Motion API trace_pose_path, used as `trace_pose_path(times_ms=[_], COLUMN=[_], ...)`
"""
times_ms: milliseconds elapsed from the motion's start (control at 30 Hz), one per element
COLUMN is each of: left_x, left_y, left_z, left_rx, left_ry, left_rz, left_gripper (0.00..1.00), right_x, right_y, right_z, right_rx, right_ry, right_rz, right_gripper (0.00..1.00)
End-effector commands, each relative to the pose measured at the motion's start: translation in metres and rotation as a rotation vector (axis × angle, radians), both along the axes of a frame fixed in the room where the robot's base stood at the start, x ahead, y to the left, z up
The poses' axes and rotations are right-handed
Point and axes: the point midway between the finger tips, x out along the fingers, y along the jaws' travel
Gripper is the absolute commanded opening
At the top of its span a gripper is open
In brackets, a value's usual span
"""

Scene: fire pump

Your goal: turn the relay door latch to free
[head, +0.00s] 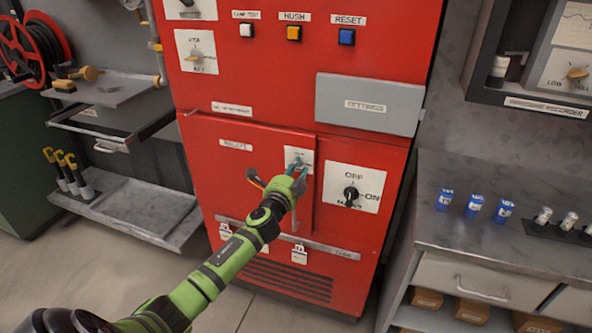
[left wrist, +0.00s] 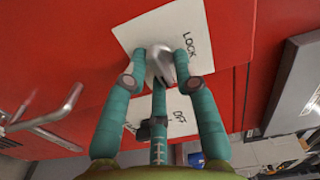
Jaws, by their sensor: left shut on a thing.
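The red relay door (head: 215,165) carries a "RELAYS" label and looks closed. Its latch is a small silver handle (left wrist: 163,64) on a white plate (head: 300,153) near the door's upper right edge. In the left wrist view the word "LOCK" shows on this plate (left wrist: 150,28); any other marking is hidden by the fingers. My left gripper (head: 297,165) has its teal fingers closed around the latch handle; its fingers also show in the left wrist view (left wrist: 162,68). The handle's exact setting is hard to tell. My right gripper is out of view.
Right of the door is an OFF/ON plate with a black knob (head: 351,194). A grey settings panel (head: 370,105) is above it. A metal rail (head: 325,246) with hanging padlocks (head: 299,255) runs below. A bench (head: 470,240) with blue cylinders (head: 475,206) stands at right.

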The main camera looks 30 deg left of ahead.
Motion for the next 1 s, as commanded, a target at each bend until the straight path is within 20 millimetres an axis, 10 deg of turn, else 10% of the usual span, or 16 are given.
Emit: trace_pose_path(times_ms=[800,833,1000], left_x=[-0.0009,-0.0009,-0.0008], left_y=[-0.0026,-0.0026,-0.0012], left_z=[-0.007,-0.007,-0.005], left_rx=[0.108,0.108,0.109], left_ry=[0.037,0.037,0.034], left_rz=[-0.006,-0.006,-0.002], left_gripper=[0.0,0.4,0.42], right_x=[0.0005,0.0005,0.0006], right_y=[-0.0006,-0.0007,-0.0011], right_z=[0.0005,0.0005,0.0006], right_rx=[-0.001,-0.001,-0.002], right_ry=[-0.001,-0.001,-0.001], right_rz=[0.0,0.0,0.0], right_gripper=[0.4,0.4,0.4])
